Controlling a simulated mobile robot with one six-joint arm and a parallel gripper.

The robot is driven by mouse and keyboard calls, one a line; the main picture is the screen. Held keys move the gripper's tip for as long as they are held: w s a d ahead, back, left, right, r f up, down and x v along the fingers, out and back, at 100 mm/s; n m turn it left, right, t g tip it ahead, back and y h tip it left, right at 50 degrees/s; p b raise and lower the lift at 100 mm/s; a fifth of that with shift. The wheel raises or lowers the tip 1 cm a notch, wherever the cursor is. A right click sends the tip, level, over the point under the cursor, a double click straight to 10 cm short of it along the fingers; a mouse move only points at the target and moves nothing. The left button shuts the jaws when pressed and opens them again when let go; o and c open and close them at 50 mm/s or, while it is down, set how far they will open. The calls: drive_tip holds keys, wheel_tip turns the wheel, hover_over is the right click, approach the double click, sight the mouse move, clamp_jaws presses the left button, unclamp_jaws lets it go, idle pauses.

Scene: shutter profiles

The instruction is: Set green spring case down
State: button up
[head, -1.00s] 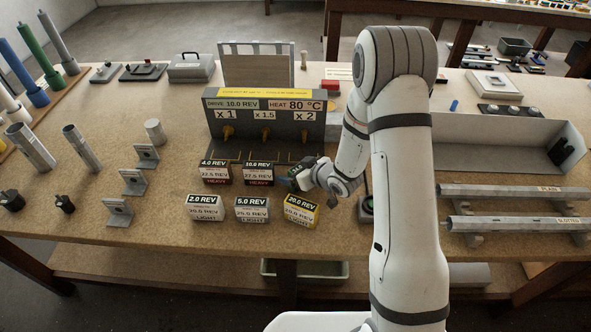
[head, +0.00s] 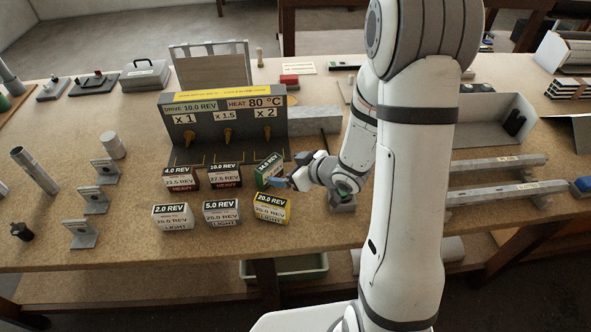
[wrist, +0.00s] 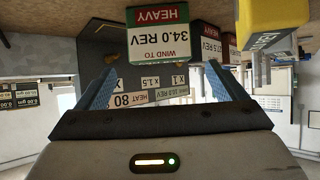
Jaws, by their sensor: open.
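The green spring case (head: 268,172), marked 34.0 REV, stands at the right end of the back row of cases, turned slightly from its neighbours. My gripper (head: 281,184) is just to its right, low over the table. In the wrist view the case (wrist: 158,38) shows upside down, with its HEAVY and 34.0 REV label facing me. It lies ahead of the two blue fingers (wrist: 165,82), which are spread wide with nothing between them. The case appears to rest on the table, but its base is partly hidden by my gripper in the head view.
Beside it are the 10.0 REV heavy case (head: 225,176) and 4.0 REV case (head: 181,178). The yellow 20.0 REV case (head: 271,208) stands close in front. The grey winding station (head: 225,130) rises behind. Rails (head: 497,167) lie to the right.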

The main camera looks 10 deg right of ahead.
drive_tip(key=s+d+r+m+h, duration=0.2)
drive_tip(key=d+r+m+h, duration=0.15)
drive_tip(key=d+r, duration=0.25)
drive_tip(key=s+d+r+m+h, duration=0.2)
drive_tip(key=d+r+h, duration=0.3)
drive_tip(key=r, duration=0.1)
drive_tip(key=s+a+r+m+g, duration=0.1)
drive_tip(key=s+r+g, duration=0.1)
drive_tip(key=s, duration=0.6)
drive_tip(key=s+a+r+m+g, duration=0.1)
drive_tip(key=s+r+m+g, duration=0.1)
drive_tip(key=s, duration=0.7)
wheel_tip(320, 180, up, 2)
drive_tip(key=shift+a+r+g, duration=0.2)
drive_tip(key=shift+a+g, duration=0.15)
drive_tip(key=shift+g, duration=0.15)
drive_tip(key=shift+y, duration=0.25)
